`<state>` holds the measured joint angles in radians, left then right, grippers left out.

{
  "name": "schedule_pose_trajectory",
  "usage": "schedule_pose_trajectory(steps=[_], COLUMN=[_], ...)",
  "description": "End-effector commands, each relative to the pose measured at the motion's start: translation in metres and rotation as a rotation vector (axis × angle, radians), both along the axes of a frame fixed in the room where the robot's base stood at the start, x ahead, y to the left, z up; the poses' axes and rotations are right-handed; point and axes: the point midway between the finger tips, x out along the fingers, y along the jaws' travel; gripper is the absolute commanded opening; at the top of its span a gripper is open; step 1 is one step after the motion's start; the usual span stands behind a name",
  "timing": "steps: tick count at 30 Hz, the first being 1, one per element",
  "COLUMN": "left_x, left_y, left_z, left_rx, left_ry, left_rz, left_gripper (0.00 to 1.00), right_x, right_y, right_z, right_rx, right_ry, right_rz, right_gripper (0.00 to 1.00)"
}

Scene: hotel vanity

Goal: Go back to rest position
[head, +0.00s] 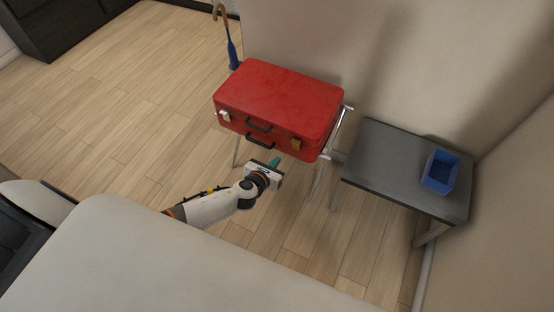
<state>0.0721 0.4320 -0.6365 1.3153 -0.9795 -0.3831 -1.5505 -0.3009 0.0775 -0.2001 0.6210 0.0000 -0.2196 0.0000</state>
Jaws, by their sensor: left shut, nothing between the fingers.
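My left gripper (273,163) is shut and empty. It is at the end of my left arm, in front of a red suitcase (283,91), just below the suitcase's front edge in the head view. The red suitcase is closed and lies flat on a metal folding stand (341,130). It has dark handles and a latch at each side of its front. I cannot tell whether the fingertips touch the suitcase. My right gripper is not in view.
A dark grey side table (392,161) stands right of the suitcase, with a blue open box (440,172) on it. A blue umbrella (232,49) with a brown handle stands behind the suitcase. The wooden floor (130,107) at left is clear.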

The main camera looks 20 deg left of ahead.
Motion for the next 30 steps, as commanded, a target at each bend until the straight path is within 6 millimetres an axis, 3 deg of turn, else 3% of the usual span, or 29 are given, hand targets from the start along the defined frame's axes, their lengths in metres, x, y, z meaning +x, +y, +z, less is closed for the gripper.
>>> schedule_pose_trajectory(steps=[15, 19, 23, 27, 30], left_x=[-0.001, -0.017, -0.063, -0.143, -0.208], left_y=[0.000, 0.008, 0.024, 0.037, 0.039], left_z=[-0.002, -0.029, -0.090, -0.163, -0.205], left_rx=[-0.007, -0.134, -0.453, -0.860, -1.115], left_ry=[0.005, 0.078, 0.236, 0.396, 0.456], left_rz=[0.005, 0.101, 0.379, 0.827, 1.177], left_gripper=[0.00, 0.00, 0.00, 0.00, 0.00], right_x=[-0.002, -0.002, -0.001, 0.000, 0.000], right_y=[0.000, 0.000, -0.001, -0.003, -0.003], right_z=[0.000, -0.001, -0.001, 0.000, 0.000], right_rx=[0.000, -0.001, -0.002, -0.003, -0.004], right_ry=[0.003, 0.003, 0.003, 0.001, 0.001], right_rz=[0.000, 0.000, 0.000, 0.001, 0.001], right_gripper=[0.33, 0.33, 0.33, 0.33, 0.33])
